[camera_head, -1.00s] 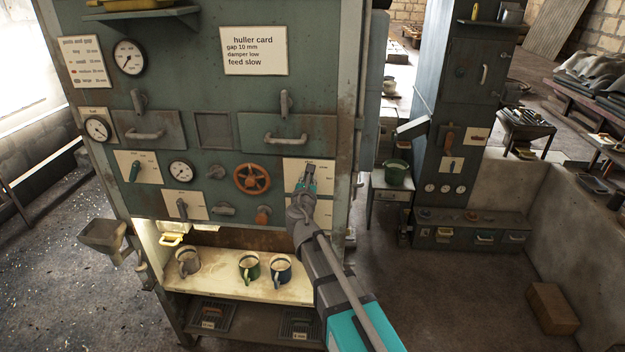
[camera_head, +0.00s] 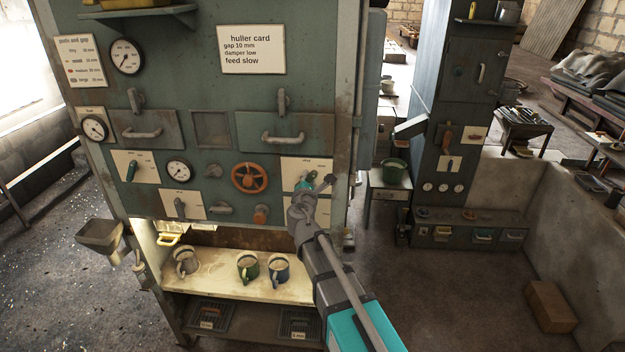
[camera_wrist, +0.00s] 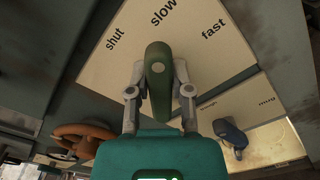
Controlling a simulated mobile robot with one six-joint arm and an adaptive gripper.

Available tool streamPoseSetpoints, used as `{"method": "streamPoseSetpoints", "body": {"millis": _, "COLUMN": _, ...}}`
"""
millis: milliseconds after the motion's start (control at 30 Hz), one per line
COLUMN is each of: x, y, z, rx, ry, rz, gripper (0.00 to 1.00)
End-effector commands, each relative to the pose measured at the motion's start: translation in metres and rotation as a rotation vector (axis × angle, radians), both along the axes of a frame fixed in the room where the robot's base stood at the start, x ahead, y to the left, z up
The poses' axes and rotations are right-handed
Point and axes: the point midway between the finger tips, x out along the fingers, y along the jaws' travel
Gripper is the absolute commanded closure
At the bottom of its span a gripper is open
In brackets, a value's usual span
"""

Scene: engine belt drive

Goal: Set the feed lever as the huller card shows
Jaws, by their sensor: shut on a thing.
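The huller card (camera_head: 251,49) on the green machine front reads gap 10 mm, damper low, feed slow. The feed lever (camera_wrist: 157,75) is a dark green handle on a pale plate (camera_wrist: 205,52) marked shut, slow and fast. In the wrist view its upper end is just below the word slow and points roughly at it. My gripper (camera_wrist: 160,84) is shut on the feed lever, one finger on each side. The teal cover hides the lower part of the view. In the head view my gripper (camera_head: 311,183) covers much of the plate and lever.
An orange handwheel (camera_head: 249,178) is left of the feed plate. A blue lever (camera_wrist: 230,134) sits on another plate close by in the wrist view. Mugs (camera_head: 280,271) stand on the lit shelf below. Open floor lies to the right.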

Motion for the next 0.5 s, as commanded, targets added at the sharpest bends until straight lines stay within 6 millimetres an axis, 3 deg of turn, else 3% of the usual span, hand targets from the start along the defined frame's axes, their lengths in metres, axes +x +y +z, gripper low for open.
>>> {"method": "streamPoseSetpoints", "body": {"millis": 400, "x": 0.0014, "y": -0.0003, "z": 0.0005, "rx": 0.011, "ry": -0.001, "rz": -0.001, "gripper": 1.00}}
{"method": "streamPoseSetpoints", "body": {"millis": 433, "x": 0.0015, "y": -0.0003, "z": 0.0005, "rx": 0.011, "ry": -0.001, "rz": -0.001, "gripper": 0.69}}
{"method": "streamPoseSetpoints", "body": {"millis": 500, "x": 0.0014, "y": -0.0003, "z": 0.0005, "rx": 0.010, "ry": -0.001, "rz": -0.001, "gripper": 0.56}}
